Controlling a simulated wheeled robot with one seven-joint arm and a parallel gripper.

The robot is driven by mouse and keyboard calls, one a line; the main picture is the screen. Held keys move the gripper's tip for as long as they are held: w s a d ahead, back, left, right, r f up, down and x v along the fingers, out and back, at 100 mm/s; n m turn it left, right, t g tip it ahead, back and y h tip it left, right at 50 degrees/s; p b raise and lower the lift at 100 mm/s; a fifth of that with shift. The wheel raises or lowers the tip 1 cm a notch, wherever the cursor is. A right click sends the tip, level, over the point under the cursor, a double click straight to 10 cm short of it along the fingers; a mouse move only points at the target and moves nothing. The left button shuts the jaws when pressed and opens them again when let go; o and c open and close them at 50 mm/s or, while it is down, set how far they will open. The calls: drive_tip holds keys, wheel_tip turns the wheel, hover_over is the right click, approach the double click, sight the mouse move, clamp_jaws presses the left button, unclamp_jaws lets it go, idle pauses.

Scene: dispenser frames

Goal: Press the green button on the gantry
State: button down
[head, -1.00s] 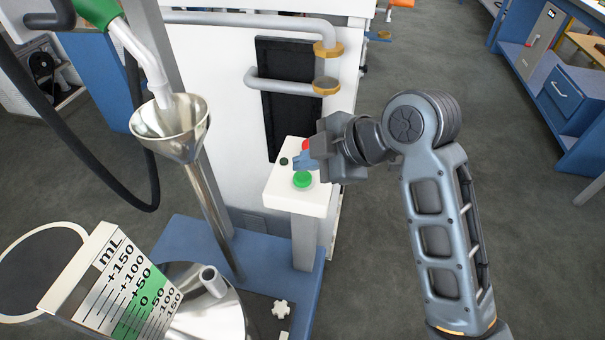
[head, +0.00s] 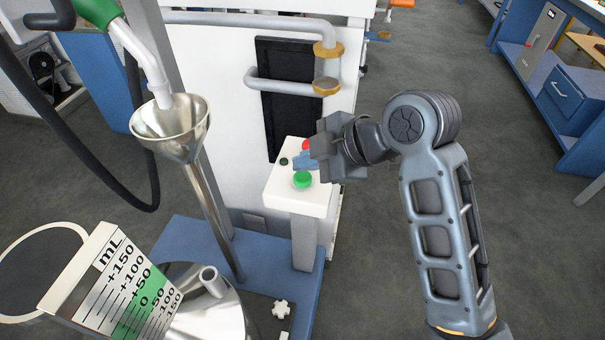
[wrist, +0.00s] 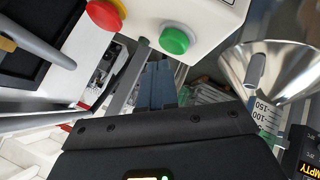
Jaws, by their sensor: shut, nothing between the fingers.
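The green button (head: 302,180) sits on the white top of a control post (head: 296,200) on the gantry, with a red button (head: 306,145) behind it. My gripper (head: 297,161) is shut and empty. Its blue fingertips are over the white top, between the red and green buttons in the head view; I cannot tell the exact height. In the wrist view the green button (wrist: 174,40) is beyond the blue fingers (wrist: 157,84), with a visible gap, and the red button (wrist: 104,14) is to its left.
A metal funnel (head: 184,128) with a nozzle (head: 150,75) in it stands left of the post. A mL scale plate (head: 95,280) and metal vessel are at the lower left. Pipes (head: 285,87) run behind the post. Open floor (head: 540,240) lies to the right.

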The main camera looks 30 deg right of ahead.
sight(307, 179)
drive_tip(key=shift+f, duration=0.15)
drive_tip(key=shift+f, duration=0.3)
drive_tip(key=shift+f+b, duration=0.45)
idle(0.9)
idle(0.4)
drive_tip(key=shift+r+p, duration=0.9)
wheel_tip(307, 179, up, 5)
drive_tip(key=p, duration=0.4)
drive_tip(key=shift+p, duration=0.3)
idle(0.4)
